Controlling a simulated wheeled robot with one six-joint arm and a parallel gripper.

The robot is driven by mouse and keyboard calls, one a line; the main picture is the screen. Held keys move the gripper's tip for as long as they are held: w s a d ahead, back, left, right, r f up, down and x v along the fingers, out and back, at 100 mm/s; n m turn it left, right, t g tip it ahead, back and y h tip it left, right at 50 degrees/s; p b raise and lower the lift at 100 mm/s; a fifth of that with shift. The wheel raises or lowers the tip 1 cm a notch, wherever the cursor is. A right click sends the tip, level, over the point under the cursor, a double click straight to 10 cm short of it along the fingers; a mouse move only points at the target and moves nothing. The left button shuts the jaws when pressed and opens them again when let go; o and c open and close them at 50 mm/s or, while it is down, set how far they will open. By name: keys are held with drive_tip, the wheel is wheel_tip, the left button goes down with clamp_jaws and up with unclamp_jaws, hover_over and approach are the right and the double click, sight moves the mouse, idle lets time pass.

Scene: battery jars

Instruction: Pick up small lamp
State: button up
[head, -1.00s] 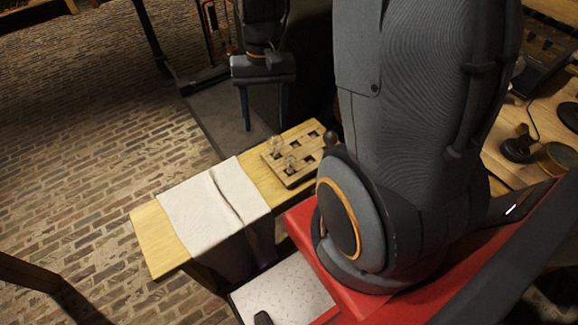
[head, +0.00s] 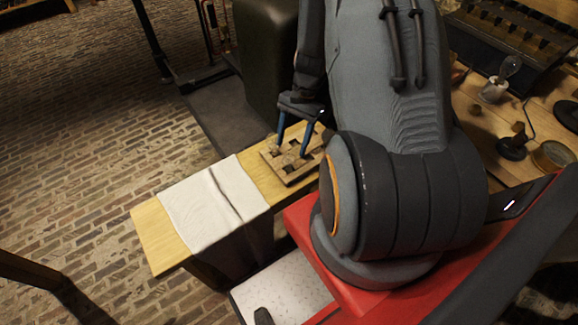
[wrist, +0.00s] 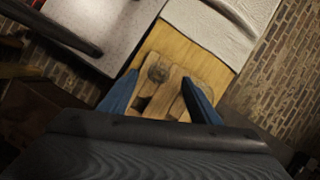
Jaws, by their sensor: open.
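A light wooden rack (head: 291,177) with square holes lies on the narrow bench. A small round glass lamp (wrist: 158,73) sits on it, seen from above in the wrist view. My gripper (head: 291,151) is over the rack, pointing down, with its two blue fingers apart. In the wrist view the lamp appears between the fingertips of my gripper (wrist: 160,80); I see no contact. How far the tips are above the rack is hard to tell. In the head view the fingers and their shadow make the small glass pieces hard to pick out.
A pale cloth (head: 205,210) drapes over the bench (head: 150,240) left of the rack. A workbench at right holds a larger glass bulb on a white base (head: 495,90) and a round brass dish (head: 554,156). A dark green cabinet (head: 265,60) stands behind my gripper.

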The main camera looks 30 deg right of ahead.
sight(289, 155)
drive_tip(key=shift+p+x, duration=0.5)
drive_tip(key=shift+x, duration=2.05)
drive_tip(key=shift+s+a, duration=0.1)
drive_tip(key=c, duration=1.3)
